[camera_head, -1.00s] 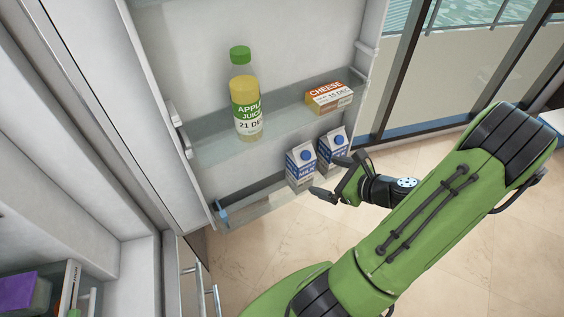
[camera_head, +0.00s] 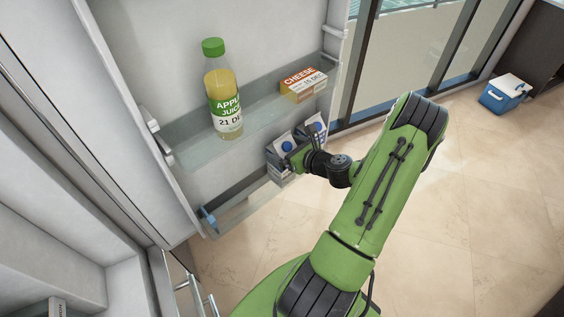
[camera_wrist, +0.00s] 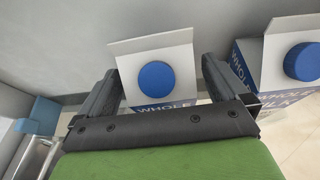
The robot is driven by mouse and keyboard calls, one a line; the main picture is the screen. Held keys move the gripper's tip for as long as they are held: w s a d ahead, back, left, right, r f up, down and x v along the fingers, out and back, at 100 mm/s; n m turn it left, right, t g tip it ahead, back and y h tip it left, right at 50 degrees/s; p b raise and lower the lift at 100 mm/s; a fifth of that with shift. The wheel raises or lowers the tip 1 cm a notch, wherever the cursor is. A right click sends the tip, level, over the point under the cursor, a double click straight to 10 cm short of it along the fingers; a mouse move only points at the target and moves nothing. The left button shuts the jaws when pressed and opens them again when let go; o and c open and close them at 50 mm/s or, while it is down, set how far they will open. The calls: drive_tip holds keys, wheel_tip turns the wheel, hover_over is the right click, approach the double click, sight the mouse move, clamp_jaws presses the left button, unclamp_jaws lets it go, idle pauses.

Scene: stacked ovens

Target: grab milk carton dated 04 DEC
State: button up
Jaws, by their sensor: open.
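Two white and blue milk cartons with round blue caps stand side by side in the lower door shelf. The left carton (camera_head: 281,148) is partly covered by my gripper (camera_head: 292,163) in the head view. In the wrist view the left carton (camera_wrist: 158,68) lies between the two open fingers of my gripper (camera_wrist: 162,88). The right carton (camera_head: 315,127) stands just outside the right finger, and it also shows in the wrist view (camera_wrist: 282,62). "WHOLE" is readable on both cartons in the wrist view. The dates on both cartons are hidden.
An apple juice bottle (camera_head: 222,95) and a cheese box (camera_head: 303,84) stand on the upper door shelf (camera_head: 185,143). The lower shelf (camera_head: 235,203) is empty left of the cartons. A blue cooler (camera_head: 505,93) sits on the floor far right.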

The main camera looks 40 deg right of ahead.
drive_tip(key=shift+x, duration=1.05)
drive_tip(key=shift+s, duration=0.15)
drive_tip(key=shift+c, duration=0.2)
drive_tip(key=shift+r, duration=0.15)
clamp_jaws()
